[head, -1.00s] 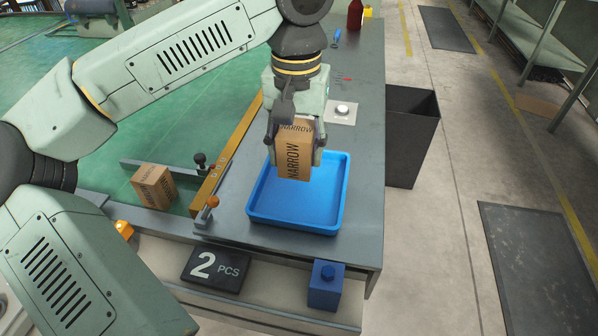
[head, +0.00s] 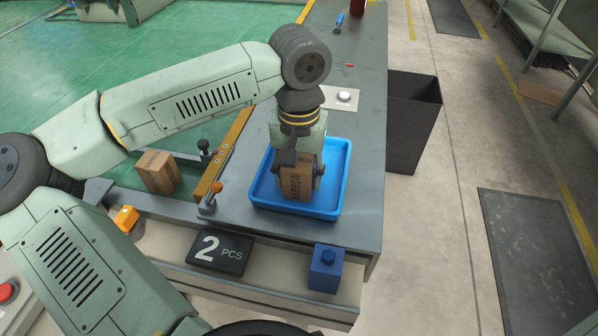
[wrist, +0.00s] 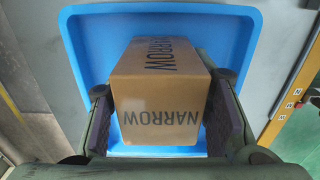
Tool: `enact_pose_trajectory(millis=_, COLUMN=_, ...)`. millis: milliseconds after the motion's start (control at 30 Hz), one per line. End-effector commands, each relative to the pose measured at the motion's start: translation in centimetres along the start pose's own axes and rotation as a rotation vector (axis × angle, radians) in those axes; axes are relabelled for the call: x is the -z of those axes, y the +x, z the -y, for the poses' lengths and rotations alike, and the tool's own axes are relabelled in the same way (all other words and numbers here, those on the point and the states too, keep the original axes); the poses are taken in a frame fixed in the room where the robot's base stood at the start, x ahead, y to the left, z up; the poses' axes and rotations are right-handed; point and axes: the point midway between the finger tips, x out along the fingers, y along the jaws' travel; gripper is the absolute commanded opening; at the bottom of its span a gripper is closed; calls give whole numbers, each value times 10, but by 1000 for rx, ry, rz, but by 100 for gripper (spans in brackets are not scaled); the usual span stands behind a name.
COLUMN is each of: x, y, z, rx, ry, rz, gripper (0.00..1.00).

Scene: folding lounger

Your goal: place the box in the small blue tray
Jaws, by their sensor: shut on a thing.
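My gripper (head: 303,178) is shut on a brown cardboard box (head: 297,184) marked NARROW. The box is upright inside the walls of the small blue tray (head: 340,170), towards its near side. Whether its base touches the tray floor I cannot tell. In the wrist view the box (wrist: 160,105) sits between both finger pads, with the blue tray (wrist: 245,45) around and beneath it. A second NARROW box (head: 157,173) stands at the left, beyond the bench's edge.
The tray stands on a grey bench (head: 350,215). A sign reading 2 PCS (head: 219,253) and a blue block (head: 326,268) are at the front. A dark bin (head: 412,125) stands to the right. An orange-knobbed clamp (head: 212,195) is left of the tray.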

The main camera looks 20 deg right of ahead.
Motion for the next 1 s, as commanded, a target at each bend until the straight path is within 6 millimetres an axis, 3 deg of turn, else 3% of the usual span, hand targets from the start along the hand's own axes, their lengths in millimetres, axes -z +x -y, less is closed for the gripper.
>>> enact_pose_trajectory(millis=100, x=0, y=5, z=0, rx=0, ry=0, rz=0, gripper=21)
enact_pose_trajectory(millis=133, x=0, y=3, z=0, rx=0, ry=0, rz=0, gripper=47)
enact_pose_trajectory(millis=400, x=0, y=2, z=0, rx=0, ry=0, rz=0, gripper=65)
enact_pose_trajectory(millis=833, x=0, y=-5, z=0, rx=1, ry=0, rz=-1, gripper=66)
enact_pose_trajectory(millis=1000, x=1, y=-35, z=0, rx=2, ry=0, rz=-3, gripper=66)
